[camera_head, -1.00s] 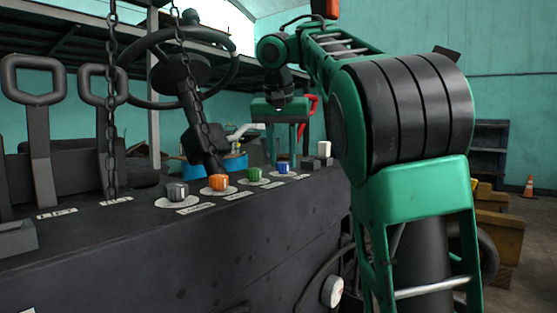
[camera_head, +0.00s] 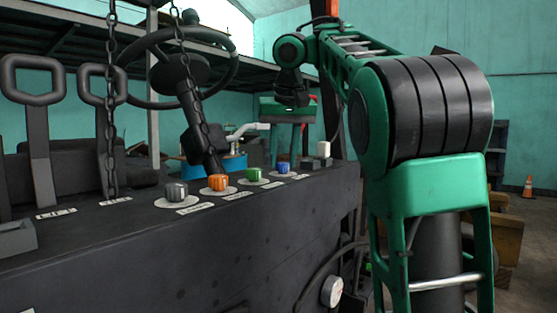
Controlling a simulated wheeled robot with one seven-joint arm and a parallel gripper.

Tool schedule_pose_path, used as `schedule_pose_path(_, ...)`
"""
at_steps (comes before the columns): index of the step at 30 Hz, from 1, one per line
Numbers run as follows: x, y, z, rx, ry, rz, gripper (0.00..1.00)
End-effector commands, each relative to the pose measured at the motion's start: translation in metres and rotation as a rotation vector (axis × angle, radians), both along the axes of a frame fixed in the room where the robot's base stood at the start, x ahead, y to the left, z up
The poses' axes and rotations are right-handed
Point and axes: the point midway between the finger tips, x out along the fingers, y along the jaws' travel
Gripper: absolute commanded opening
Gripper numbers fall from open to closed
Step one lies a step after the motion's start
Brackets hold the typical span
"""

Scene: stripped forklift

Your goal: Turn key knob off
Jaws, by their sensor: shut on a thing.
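Small knobs stand in a row on the dark control panel: a grey knob (camera_head: 176,191), an orange knob (camera_head: 218,183), a green knob (camera_head: 254,174) and a blue knob (camera_head: 283,168). No marking that I can read shows which one is the key knob. The fingers are shut on the blue knob as far as this view shows. The contact is small and hard to make out.
A white-topped switch (camera_head: 324,150) stands just right of the blue knob. A hanging chain (camera_head: 190,90), a steering wheel (camera_head: 150,98) and two loop-handled levers (camera_head: 38,140) rise over the left part of the panel. An orange cone (camera_head: 528,187) stands far right on the floor.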

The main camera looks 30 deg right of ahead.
Motion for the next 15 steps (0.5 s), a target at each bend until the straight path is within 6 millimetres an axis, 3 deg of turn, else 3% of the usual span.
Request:
schedule_pose_path(3, 0.0006, -0.0003, 0.0010, 0.001, -0.004, -0.002, 0.07)
schedule_pose_path(4, 0.0005, -0.0004, 0.0010, 0.001, -0.004, -0.002, 0.36)
schedule_pose_path(6, 0.0004, -0.0005, 0.0009, 0.000, -0.002, -0.002, 0.48)
schedule_pose_path(15, -0.0002, -0.0007, 0.0008, -0.001, -0.001, -0.002, 0.48)
